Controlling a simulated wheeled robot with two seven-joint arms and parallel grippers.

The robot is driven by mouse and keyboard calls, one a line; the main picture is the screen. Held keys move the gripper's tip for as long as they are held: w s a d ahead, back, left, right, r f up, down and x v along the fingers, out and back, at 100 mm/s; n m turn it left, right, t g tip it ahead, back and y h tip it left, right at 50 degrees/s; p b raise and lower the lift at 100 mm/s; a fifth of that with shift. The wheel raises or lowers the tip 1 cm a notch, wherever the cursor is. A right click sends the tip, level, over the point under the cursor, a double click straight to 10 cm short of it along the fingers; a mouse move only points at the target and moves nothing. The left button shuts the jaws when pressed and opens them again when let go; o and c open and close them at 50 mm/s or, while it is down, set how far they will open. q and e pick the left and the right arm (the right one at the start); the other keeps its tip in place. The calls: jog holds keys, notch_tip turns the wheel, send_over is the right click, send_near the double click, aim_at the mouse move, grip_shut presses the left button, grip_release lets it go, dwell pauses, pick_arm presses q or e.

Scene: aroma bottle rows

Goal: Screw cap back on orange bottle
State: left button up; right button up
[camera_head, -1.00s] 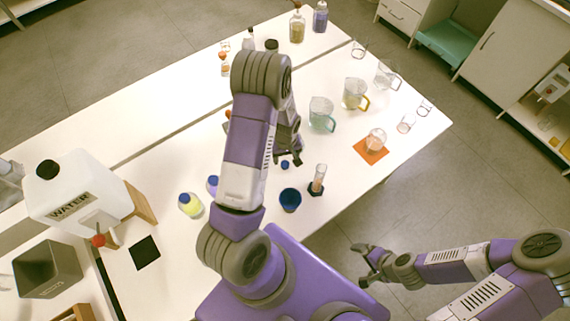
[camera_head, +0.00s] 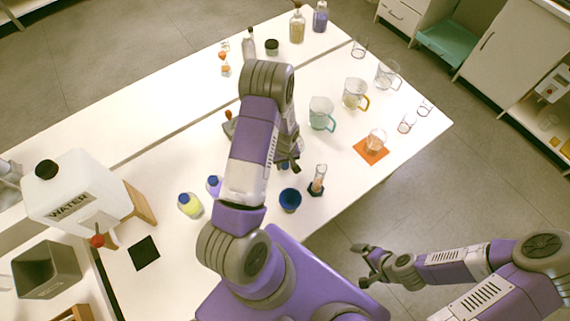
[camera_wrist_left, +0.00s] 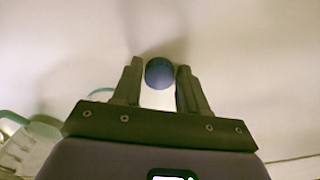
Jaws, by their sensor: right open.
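A round blue cap (camera_wrist_left: 159,72) shows in the left wrist view between the two fingers of my left gripper (camera_wrist_left: 160,80). The fingers lie close on both sides of it, and I cannot tell whether they press on it. In the head view my left gripper (camera_head: 291,164) is low over the table, right of my arm, and the cap is hidden there. I cannot make out an orange bottle; my left arm covers part of the table. My right gripper (camera_head: 366,264) is open and empty, off the table's front edge.
A yellow bottle (camera_head: 190,205) and a purple bottle (camera_head: 214,185), both blue-capped, stand left of my arm. A blue cup (camera_head: 290,200) and a cylinder (camera_head: 318,179) stand near the front edge. Beakers (camera_head: 321,114) and an orange mat (camera_head: 366,155) are to the right.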

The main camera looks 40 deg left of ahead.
aim_at(285, 165)
pick_arm(q)
jog(key=c, duration=0.6)
notch_tip(285, 165, up, 10)
jog(key=p, duration=0.1)
dwell(0.3)
